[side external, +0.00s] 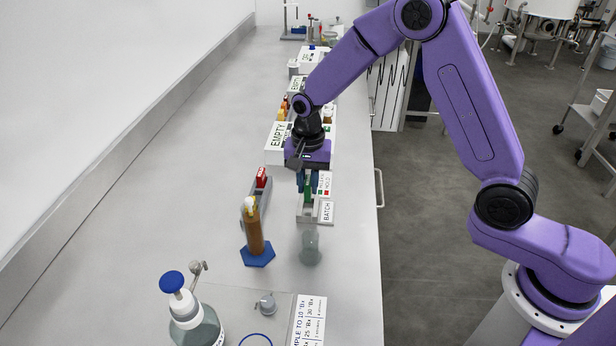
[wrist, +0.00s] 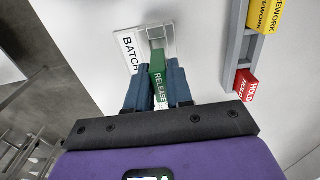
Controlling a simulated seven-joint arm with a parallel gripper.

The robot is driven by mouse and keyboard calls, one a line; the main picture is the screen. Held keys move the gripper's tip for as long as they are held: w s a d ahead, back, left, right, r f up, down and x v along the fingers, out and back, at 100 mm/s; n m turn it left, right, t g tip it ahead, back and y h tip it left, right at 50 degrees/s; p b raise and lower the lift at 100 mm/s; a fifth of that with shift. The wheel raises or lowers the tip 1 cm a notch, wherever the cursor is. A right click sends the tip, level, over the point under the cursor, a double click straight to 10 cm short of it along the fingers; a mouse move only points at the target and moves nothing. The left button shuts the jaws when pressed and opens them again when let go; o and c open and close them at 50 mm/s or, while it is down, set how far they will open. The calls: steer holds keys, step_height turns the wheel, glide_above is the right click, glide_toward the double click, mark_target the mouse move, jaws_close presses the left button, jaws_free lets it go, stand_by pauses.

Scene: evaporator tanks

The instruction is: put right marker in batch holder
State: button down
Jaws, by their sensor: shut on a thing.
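My gripper (side external: 308,184) is shut on a green marker labelled RELEASE (wrist: 158,80), with its two blue fingers (wrist: 153,88) on either side of it. The marker (side external: 308,188) points down at the small grey batch holder (side external: 305,213), which has a white BATCH label (side external: 327,211). In the wrist view the marker's far end overlaps the holder's slot (wrist: 168,32). I cannot tell whether it is inside or just above. A grey rack (wrist: 236,48) holds a red HOLD marker (wrist: 245,84) and a yellow REWORK marker (wrist: 265,14).
An amber cylinder on a blue hexagonal base (side external: 257,254) stands in front of the rack. A clear grey vessel (side external: 310,247) stands just in front of the holder. White boxes labelled EMPTY (side external: 279,135) are behind my gripper. The bench's left side is clear.

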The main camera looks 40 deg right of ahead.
mark_target(308, 195)
steer(key=shift+f, duration=2)
steer(key=c, duration=0.9)
jaws_free()
